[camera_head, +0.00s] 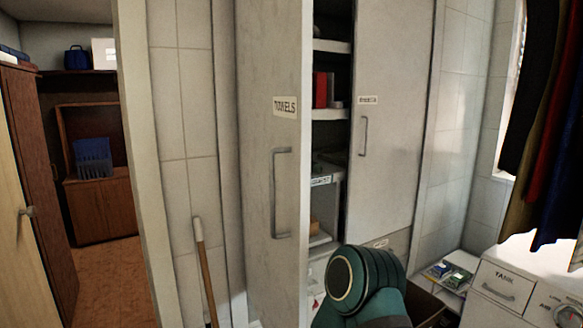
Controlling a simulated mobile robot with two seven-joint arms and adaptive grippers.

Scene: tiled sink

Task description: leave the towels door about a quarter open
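The towels door (265,130) is a tall pale grey panel with a "TOWELS" label (285,106) and a vertical bar handle (282,192). It stands partly open, hinged at its left side, with its free right edge swung out towards me. A gap at its right shows the cabinet shelves (332,114). A teal and dark link of one of my arms (365,285) rises at the bottom, in front of the cabinet's lower part. Neither gripper shows, and no gripper is seen touching the handle.
A second cabinet door (390,120) to the right appears shut. A broom handle (204,270) leans at the tiled wall left of the cabinet. A white appliance (510,290) and hanging clothes (548,130) are at the right. A doorway opens at the left.

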